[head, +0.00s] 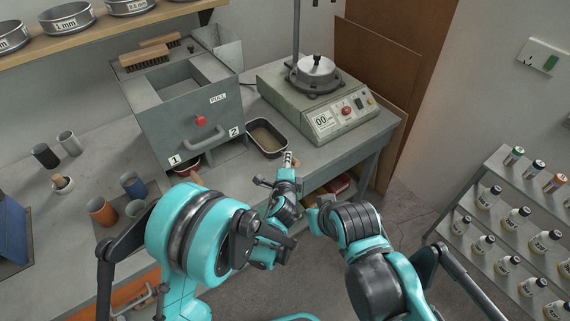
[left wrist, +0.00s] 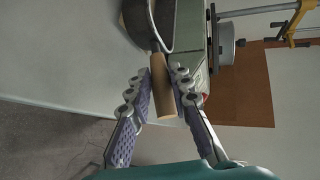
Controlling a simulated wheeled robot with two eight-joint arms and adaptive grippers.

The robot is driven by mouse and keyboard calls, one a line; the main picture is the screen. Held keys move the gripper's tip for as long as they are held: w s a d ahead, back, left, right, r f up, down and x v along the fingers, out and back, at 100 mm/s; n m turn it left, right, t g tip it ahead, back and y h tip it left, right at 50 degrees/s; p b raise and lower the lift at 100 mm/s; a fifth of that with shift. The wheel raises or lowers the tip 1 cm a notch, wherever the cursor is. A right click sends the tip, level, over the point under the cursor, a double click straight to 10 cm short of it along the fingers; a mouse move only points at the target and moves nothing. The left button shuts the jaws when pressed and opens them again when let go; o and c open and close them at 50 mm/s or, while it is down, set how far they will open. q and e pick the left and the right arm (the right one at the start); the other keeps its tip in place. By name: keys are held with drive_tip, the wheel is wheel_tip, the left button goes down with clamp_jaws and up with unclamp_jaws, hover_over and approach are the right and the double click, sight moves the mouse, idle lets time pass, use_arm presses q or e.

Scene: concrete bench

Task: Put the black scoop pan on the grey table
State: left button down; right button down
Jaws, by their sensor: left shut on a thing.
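My left gripper (head: 288,161) is at the table's front edge, shut on the pan's light wooden handle (left wrist: 161,88). In the left wrist view the pan (left wrist: 124,26) is cut off by the top edge. My right arm shows in the head view, but its gripper cannot be made out.
A grey box (head: 185,112) with a handle stands left of the pan, a green machine (head: 318,105) behind it to the right. Cups (head: 103,211) stand at the left. A bottle rack (head: 505,230) is at the right. Bare tabletop shows right of the pan.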

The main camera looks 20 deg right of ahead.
use_arm(q)
drive_tip(key=shift+w+f, duration=0.15)
drive_tip(key=shift+f, duration=0.45)
drive_tip(key=shift+r, duration=0.2)
drive_tip(key=shift+f, duration=0.2)
drive_tip(key=c, duration=1.4)
unclamp_jaws()
drive_tip(key=shift+o, duration=0.2)
use_arm(e)
drive_tip(key=shift+w+f, duration=0.2)
drive_tip(key=shift+f, duration=0.2)
use_arm(q)
drive_tip(key=shift+r, duration=0.1)
